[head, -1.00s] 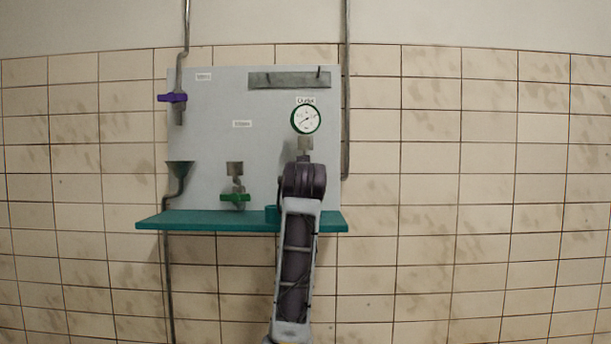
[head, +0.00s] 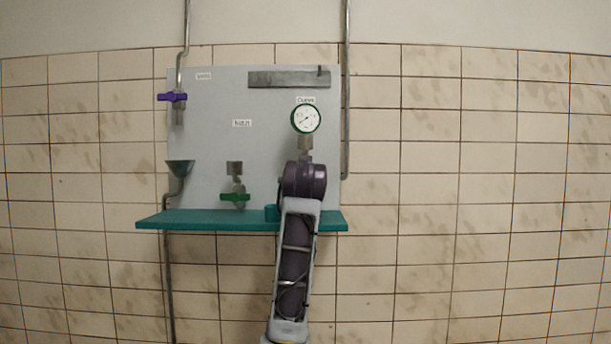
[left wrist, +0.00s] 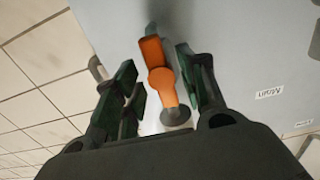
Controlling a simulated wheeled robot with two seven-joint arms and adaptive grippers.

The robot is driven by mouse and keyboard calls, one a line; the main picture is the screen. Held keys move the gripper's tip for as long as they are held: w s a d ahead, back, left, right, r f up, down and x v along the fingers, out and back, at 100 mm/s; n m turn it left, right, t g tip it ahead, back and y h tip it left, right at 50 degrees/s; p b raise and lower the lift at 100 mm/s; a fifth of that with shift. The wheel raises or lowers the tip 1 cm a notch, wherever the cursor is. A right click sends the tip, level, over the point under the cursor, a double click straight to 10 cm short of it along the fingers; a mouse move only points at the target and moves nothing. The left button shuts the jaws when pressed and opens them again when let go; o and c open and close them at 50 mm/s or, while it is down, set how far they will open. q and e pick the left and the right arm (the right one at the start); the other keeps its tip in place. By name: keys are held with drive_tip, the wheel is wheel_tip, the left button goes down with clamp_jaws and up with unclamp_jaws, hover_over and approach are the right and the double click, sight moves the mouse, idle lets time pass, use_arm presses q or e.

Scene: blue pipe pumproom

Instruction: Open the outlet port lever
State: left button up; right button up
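An orange lever (left wrist: 163,88) shows in the left wrist view, with a rounded hub and a grey round end below it. My left gripper (left wrist: 163,85) has its dark green fingers apart, one on each side of the lever. I see no clear contact. In the head view, an arm of mine (head: 299,250) rises from the bottom to just below the round gauge (head: 306,118), which has a label above it that seems to read "Outlet". The arm hides the lever and my left gripper there. My right gripper is in neither view.
The grey board (head: 215,135) carries a purple-handled valve (head: 172,97), a funnel (head: 180,167) and a green-handled valve (head: 235,197). A teal shelf (head: 200,220) runs along its bottom. A vertical pipe (head: 345,100) flanks the right side. The tiled wall to the right is clear.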

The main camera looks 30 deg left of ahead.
use_arm(q)
drive_tip(key=shift+s, duration=0.1)
drive_tip(key=v, duration=1.2)
drive_tip(key=shift+f, duration=0.1)
idle(0.8)
